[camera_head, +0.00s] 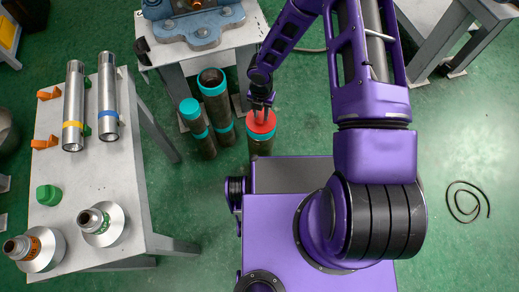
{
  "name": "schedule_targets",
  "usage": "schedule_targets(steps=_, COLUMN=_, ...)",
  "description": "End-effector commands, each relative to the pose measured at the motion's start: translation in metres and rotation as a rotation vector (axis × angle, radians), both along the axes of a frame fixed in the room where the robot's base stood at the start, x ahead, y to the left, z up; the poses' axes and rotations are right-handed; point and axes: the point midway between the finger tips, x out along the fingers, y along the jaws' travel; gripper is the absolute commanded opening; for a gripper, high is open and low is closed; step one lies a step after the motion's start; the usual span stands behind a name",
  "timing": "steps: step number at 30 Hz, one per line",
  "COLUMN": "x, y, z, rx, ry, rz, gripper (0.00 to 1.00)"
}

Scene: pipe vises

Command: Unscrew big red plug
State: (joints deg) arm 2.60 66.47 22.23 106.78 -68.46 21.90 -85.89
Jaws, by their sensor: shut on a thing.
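The big red plug (261,123) sits in the top end of an upright dark pipe (261,148) standing on the floor. My gripper (262,115) reaches down from above and is shut on the red plug. The fingers cover the middle of the plug, so the exact grip is hidden. My purple arm hides part of the area to the right of the pipe.
Left of it stand a pipe with a teal collar and open top (212,82) and a slimmer teal-capped pipe (191,108). A grey table (135,190) at left holds metal tubes, a green plug (48,195) and metal fittings. A vise bench (197,30) stands behind.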

Motion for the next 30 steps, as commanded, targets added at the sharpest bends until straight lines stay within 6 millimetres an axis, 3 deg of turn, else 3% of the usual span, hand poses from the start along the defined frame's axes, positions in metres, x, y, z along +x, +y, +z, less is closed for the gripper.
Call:
schedule_targets(steps=1, x=-0.001, y=0.000, z=0.000, rx=-0.001, ry=0.001, rz=-0.001, gripper=0.36)
schedule_targets(steps=5, x=0.000, y=0.000, z=0.000, rx=-0.001, ry=0.001, rz=-0.002, gripper=0.57)
schedule_targets(steps=14, x=0.000, y=0.000, z=0.002, rx=0.000, ry=0.000, rz=-0.003, gripper=0.57)
schedule_targets(steps=22, x=0.000, y=0.000, z=0.023, rx=0.000, ry=0.000, rz=-0.004, gripper=0.57)
schedule_targets(steps=30, x=0.000, y=0.000, z=0.022, rx=0.000, ry=0.000, rz=-0.007, gripper=0.57)
